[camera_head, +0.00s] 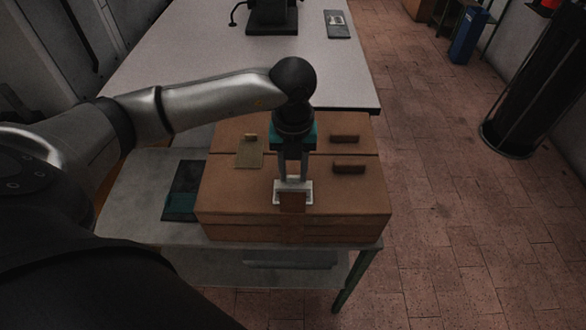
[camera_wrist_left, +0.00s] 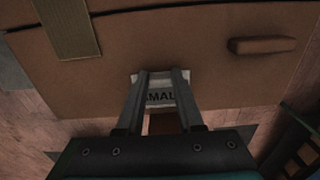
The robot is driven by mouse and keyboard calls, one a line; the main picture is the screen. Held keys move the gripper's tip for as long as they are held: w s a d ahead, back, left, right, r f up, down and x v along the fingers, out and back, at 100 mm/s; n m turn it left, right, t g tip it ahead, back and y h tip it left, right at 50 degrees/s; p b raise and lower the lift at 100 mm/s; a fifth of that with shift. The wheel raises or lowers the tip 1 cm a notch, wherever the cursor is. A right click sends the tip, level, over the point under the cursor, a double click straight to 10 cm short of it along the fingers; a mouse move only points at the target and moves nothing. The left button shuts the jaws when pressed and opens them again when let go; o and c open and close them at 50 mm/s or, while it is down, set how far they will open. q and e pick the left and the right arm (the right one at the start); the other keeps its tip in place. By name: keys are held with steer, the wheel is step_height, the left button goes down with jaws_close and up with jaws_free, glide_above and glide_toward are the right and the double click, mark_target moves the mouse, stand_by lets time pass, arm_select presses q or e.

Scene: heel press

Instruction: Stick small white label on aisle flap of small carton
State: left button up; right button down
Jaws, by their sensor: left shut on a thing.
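The brown carton (camera_head: 235,205) sits on a grey stand, its top split by a dark seam; its near flap also fills much of the wrist view (camera_wrist_left: 220,85). My left gripper (camera_head: 292,181) points down over the near flap, close to its front edge. It is shut on the small white label (camera_head: 305,196), which shows the letters "SMAL" between the fingers in the wrist view (camera_wrist_left: 160,97). The label is at or just above the flap; I cannot tell whether it touches. The fingers hide part of it. My right gripper is not in view.
Two brown blocks (camera_head: 348,167) sit on the carton's right part. A tan strip (camera_head: 249,158) lies at its left. The grey stand (camera_head: 135,205) holds a dark teal item (camera_head: 181,190). A long pale table (camera_head: 200,70) is behind. Open tiled floor (camera_head: 450,220) lies to the right.

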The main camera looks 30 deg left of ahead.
mark_target(293, 180)
arm_select(q)
steer(key=shift+s+f, duration=0.1)
steer(key=shift+f, duration=0.05)
steer(key=o, duration=1.1)
steer(key=shift+c, duration=0.2)
steer(key=o, duration=0.4)
step_height(293, 180, up, 7)
steer(key=p, duration=0.5)
stand_by(0.3)
